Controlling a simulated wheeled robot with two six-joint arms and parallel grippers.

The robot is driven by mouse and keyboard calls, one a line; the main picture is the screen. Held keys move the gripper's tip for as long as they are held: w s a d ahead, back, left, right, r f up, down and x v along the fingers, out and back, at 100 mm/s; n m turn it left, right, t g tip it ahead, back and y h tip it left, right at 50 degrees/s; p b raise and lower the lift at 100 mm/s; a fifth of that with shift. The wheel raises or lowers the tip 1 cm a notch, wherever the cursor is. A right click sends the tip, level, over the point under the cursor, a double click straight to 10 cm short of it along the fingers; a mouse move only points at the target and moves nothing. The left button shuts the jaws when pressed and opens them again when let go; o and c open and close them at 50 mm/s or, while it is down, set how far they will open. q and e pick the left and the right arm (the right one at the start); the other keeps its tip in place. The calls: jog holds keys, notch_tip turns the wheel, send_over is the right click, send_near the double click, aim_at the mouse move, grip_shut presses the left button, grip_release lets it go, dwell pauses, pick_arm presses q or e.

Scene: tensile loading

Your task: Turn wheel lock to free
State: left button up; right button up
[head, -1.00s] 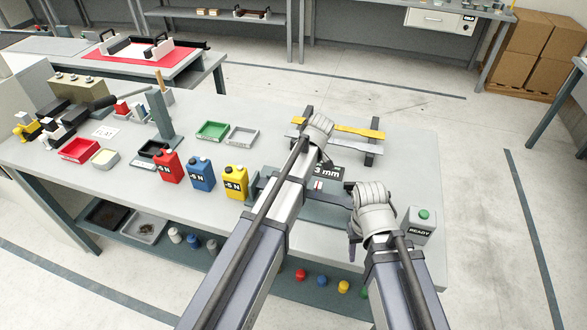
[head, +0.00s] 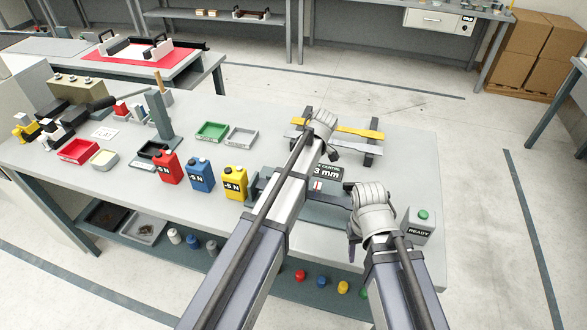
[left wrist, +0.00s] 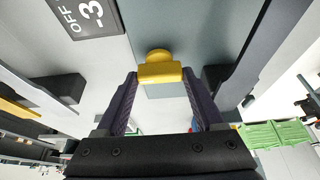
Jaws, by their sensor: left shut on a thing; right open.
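A yellow lock handle (left wrist: 160,72), a short bar with a rounded top, sits between the two dark fingers of my left gripper (left wrist: 160,78) in the left wrist view. The fingers are shut on it. In the head view my left gripper (head: 332,154) is mostly hidden by its own wrist, near the grey and yellow bars at the back of the bench fixture. The wheel and the lock's marking cannot be made out. My right gripper (head: 354,245) is open and empty over the bench's front edge, left of the READY box.
A READY box (head: 418,226) with a green button stands at right.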

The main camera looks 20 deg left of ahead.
pick_arm(q)
jog(key=o, duration=1.4)
jog(key=shift+r, duration=0.1)
pick_arm(e)
jog(key=shift+r, duration=0.1)
pick_arm(q)
jog(key=p+v, duration=0.7)
jog(key=shift+d+r, duration=0.25)
pick_arm(e)
notch_tip(320, 180, up, 7)
